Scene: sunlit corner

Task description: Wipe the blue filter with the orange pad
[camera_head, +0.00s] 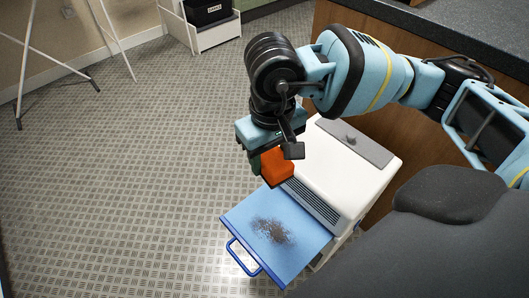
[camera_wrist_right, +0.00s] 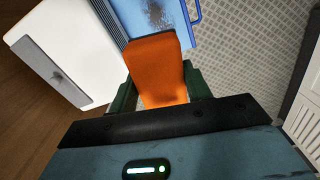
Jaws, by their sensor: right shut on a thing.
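The blue filter (camera_head: 300,249) is a flat panel pulled out from the front of a white machine (camera_head: 340,173), with a blue handle at its outer edge. A dark patch of dust lies on its middle. It also shows at the top of the right wrist view (camera_wrist_right: 178,24). My right gripper (camera_head: 272,163) is shut on the orange pad (camera_head: 277,166), above the machine's front edge near the filter's inner end. The pad also shows in the right wrist view (camera_wrist_right: 158,70), between the green fingers. The pad appears apart from the dust patch. My left gripper is not in view.
A grey strip (camera_head: 356,141) with a dark smudge lies on the machine's top. A wooden counter with a dark top (camera_head: 440,30) stands behind at the right. Patterned floor at the left is clear.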

